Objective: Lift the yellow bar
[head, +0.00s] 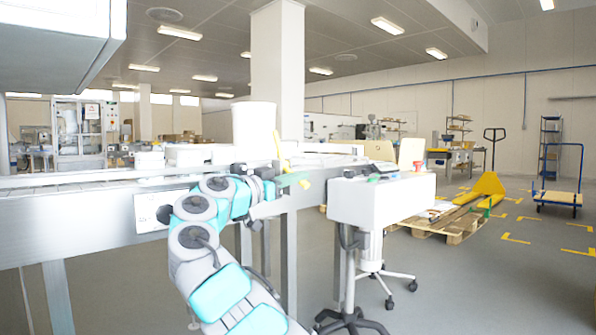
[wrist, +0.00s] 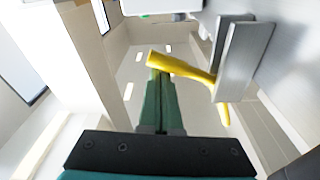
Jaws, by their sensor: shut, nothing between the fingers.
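The yellow bar (head: 281,152) stands up at the right end of the steel line in the head view, just above my gripper. In the wrist view the yellow bar (wrist: 180,67) runs across just beyond the fingertips, its right part at two grey metal plates (wrist: 240,60). A thinner yellow piece pokes out below the plates. My gripper (wrist: 158,78) has dark green fingers, closed together and empty. In the head view my gripper (head: 292,179) is low beside the line's end. I cannot tell whether the fingertips touch the bar.
The steel conveyor frame (head: 90,222) runs along the left, with a white tub (head: 254,123) above it. A white wheeled stand (head: 382,200) is close to the right of my gripper. A yellow pallet jack (head: 487,186) and wooden pallet (head: 455,228) are farther right. Open floor lies at right.

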